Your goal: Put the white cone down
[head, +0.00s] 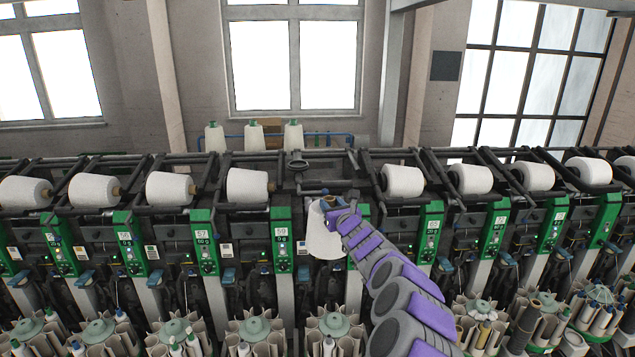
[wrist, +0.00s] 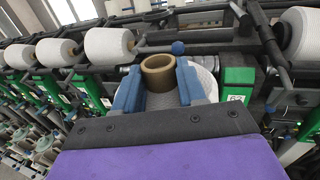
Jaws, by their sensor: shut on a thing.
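The white cone (head: 322,238) hangs in my gripper (head: 333,205) in the middle of the head view, in front of the winder's green-panelled row. Its narrow end with a brown tube (wrist: 158,72) points up between the two blue fingers of my gripper (wrist: 158,90) in the wrist view. My gripper is shut on the cone near that end. Part of the cone's white side (wrist: 203,80) shows behind the right finger. The cone's lower end is in the air in the head view, with no surface seen touching it.
White packages lie on the winder, such as one left (head: 247,185) and one right (head: 402,180) of an empty station. Several white cones (head: 254,136) stand upright behind the machine. Below are round magazines (head: 335,326) with bobbins. Dark rails and arms cross near my gripper.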

